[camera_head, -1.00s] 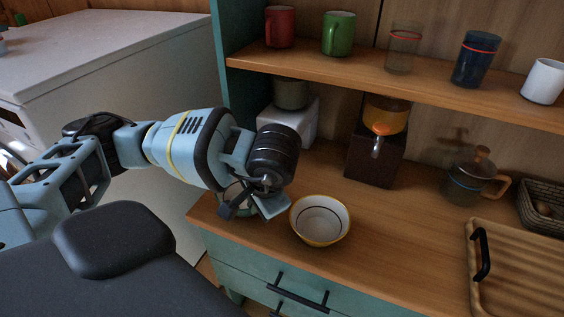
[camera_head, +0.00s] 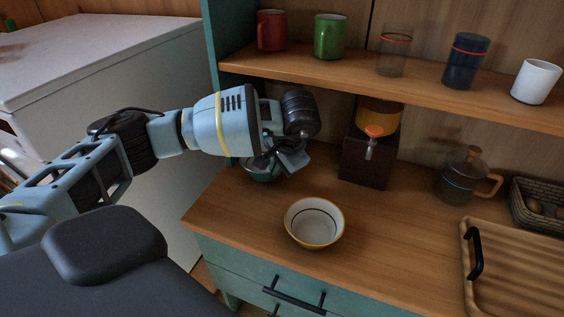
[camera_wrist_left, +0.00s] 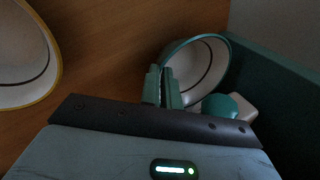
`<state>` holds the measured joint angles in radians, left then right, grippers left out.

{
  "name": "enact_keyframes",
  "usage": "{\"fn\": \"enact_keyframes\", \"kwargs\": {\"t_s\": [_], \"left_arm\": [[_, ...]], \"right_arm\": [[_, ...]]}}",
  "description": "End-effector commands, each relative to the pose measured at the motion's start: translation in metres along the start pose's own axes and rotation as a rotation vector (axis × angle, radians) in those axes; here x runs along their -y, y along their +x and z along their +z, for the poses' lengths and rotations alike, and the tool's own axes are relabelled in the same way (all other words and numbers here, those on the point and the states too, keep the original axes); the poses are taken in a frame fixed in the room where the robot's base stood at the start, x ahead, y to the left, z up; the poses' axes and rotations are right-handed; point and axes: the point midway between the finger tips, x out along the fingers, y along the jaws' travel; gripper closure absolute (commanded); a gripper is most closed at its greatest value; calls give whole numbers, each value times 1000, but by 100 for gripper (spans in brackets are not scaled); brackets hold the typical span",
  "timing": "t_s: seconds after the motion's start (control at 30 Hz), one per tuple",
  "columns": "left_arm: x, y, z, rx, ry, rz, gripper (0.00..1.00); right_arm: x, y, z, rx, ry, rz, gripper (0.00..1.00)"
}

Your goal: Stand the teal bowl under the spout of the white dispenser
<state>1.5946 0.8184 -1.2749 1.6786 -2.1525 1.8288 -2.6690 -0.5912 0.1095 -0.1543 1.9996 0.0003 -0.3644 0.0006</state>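The teal bowl (camera_head: 264,174) is at the back left of the wooden counter, partly hidden by my left gripper (camera_head: 276,161). In the left wrist view the teal bowl (camera_wrist_left: 207,68) shows its white inside and a dark ring. My left gripper (camera_wrist_left: 162,86) has its two fingers close together on the bowl's rim. I cannot tell if the bowl touches the counter. The white dispenser is hidden behind my arm in the head view; in the wrist view a teal knob on a white part (camera_wrist_left: 246,109), likely its tap, overlaps the bowl's edge. My right gripper is not in view.
A yellow-rimmed white bowl (camera_head: 314,223) stands in front. A dark dispenser with an orange tap (camera_head: 368,158) stands to the right. A glass pot (camera_head: 464,178), a basket (camera_head: 538,203) and a ridged tray (camera_head: 512,262) are further right. A shelf with mugs (camera_head: 400,82) hangs above.

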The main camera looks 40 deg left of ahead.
Motion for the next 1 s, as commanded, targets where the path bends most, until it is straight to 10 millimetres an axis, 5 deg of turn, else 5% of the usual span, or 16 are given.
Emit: {"fn": "enact_keyframes", "kwargs": {"t_s": [0.27, 0.83, 1.0], "left_arm": [[16, 6, -30, -1, -4, 0, 100], [9, 23, -30, -2, -1, -1, 100], [9, 23, -30, -1, -1, -1, 77]], "right_arm": [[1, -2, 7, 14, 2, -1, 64], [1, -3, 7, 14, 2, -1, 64], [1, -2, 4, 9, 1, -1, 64]]}}
